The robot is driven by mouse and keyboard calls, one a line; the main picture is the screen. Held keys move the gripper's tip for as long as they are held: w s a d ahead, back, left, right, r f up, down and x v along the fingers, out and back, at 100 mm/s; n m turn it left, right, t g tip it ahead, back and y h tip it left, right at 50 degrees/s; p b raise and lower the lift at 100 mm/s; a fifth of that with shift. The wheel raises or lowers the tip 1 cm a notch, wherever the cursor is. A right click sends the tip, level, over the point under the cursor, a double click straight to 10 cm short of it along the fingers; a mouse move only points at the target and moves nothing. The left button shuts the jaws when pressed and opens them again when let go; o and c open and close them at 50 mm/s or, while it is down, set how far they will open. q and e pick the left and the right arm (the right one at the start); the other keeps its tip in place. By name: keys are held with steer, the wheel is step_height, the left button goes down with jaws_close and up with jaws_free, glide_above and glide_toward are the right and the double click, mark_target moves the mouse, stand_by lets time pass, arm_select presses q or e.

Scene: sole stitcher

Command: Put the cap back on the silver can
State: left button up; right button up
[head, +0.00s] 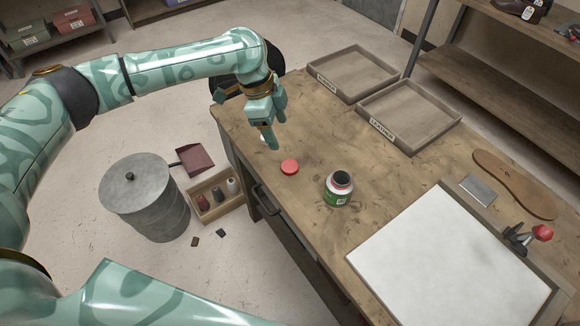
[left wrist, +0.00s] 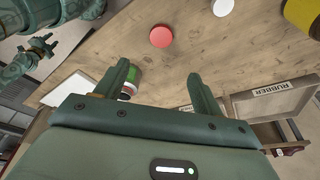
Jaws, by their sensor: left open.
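A red round cap (head: 290,167) lies flat on the workbench, and it also shows in the left wrist view (left wrist: 162,36). An open can (head: 339,190) with a green and white label, a pale metallic rim and a dark mouth stands upright to its right. In the left wrist view this can (left wrist: 131,80) is partly hidden by a finger. My left gripper (head: 270,142) points down above the bench, left of and behind the red cap. Its fingers (left wrist: 160,74) are apart and empty. A white disc (left wrist: 222,7) lies near the red cap.
A yellow container (left wrist: 302,16) stands near the white disc. Two labelled wooden trays (head: 462,120) sit along the back. A large white board (head: 450,260), a brown sole (head: 515,185) and a red-knobbed tool (head: 530,237) are at right. Bare wood surrounds the can.

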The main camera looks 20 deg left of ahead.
arm_select(q)
steer(key=b, duration=0.2)
glide_above(290, 166)
steer(key=a, duration=0.1)
step_height(290, 166, down, 8)
steer(key=shift+a+r, duration=0.15)
steer(key=shift+r, duration=0.1)
step_height(290, 166, down, 5)
steer(key=b, duration=0.2)
steer(key=shift+r+b, duration=0.15)
steer(key=shift+b, duration=0.15)
steer(key=shift+d+f, duration=0.25)
steer(key=shift+f, duration=0.05)
steer(key=shift+r, duration=0.1)
steer(key=c, duration=1)
